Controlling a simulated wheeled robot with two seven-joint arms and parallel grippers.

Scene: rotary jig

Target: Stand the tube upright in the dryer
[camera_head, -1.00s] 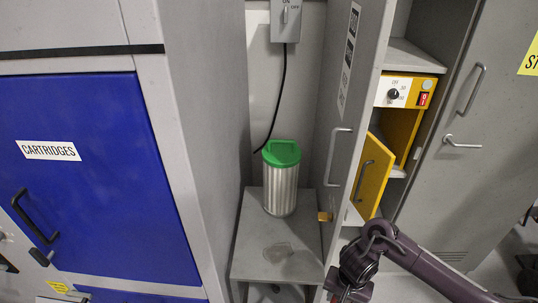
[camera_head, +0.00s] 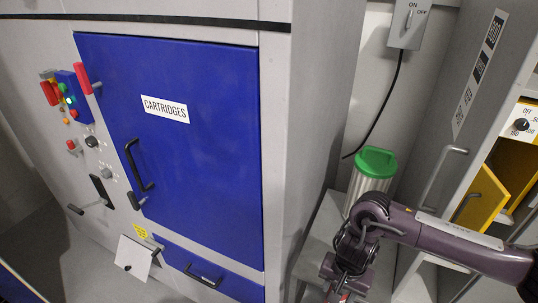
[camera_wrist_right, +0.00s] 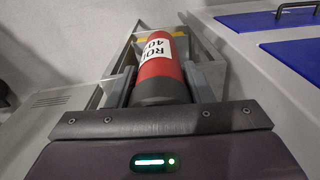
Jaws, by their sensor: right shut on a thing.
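My right gripper (camera_wrist_right: 155,85) is shut on a red tube (camera_wrist_right: 163,73) with a dark end and a white label reading "ROD" and "40". In the head view the right gripper (camera_head: 345,288) is at the bottom edge, in front of the shelf, and only a sliver of red shows there. A yellow unit with a dial panel (camera_head: 522,122), which looks like the dryer, is at the right edge. Its yellow door (camera_head: 482,198) stands open; the inside is mostly out of view. My left gripper is not in view.
A ribbed metal canister with a green lid (camera_head: 375,160) stands on a grey shelf (camera_head: 312,245), partly behind my right arm. A grey cabinet door (camera_head: 475,110) stands between canister and yellow unit. A blue "CARTRIDGES" door (camera_head: 180,170) and control panel fill the left.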

